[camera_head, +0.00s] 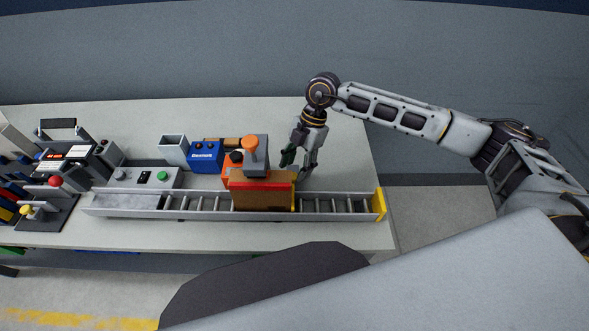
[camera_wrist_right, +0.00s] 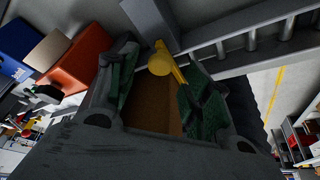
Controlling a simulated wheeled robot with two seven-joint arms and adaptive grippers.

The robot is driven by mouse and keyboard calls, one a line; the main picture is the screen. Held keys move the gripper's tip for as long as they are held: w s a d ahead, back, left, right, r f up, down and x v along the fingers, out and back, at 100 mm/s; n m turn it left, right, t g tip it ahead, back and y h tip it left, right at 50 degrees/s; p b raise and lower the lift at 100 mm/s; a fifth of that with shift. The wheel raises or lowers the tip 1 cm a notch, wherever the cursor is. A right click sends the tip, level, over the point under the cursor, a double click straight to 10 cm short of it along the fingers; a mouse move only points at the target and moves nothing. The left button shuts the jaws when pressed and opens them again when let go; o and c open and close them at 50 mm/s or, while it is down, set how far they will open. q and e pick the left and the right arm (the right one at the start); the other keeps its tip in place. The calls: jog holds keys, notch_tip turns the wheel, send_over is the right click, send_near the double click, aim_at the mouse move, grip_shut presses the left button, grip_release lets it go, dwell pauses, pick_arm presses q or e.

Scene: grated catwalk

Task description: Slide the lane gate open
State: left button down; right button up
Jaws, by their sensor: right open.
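The lane gate (camera_head: 295,199) is a thin yellow plate across the roller lane (camera_head: 335,203), at the right side of a brown box on it. In the right wrist view the gate's yellow knob (camera_wrist_right: 160,63) shows between the fingertips. My right gripper (camera_head: 298,169) is open, pointing down at the lane's far edge beside the gate. In the wrist view its green-padded fingers (camera_wrist_right: 164,72) stand apart on either side of the knob; contact cannot be told. My left gripper is not in view.
The brown box (camera_head: 260,200) lies against or near the gate. A yellow end stop (camera_head: 381,204) closes the lane's right end. Rollers right of the gate are clear.

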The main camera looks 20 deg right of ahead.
aim_at(293, 191)
jog(key=shift+x, duration=1.2)
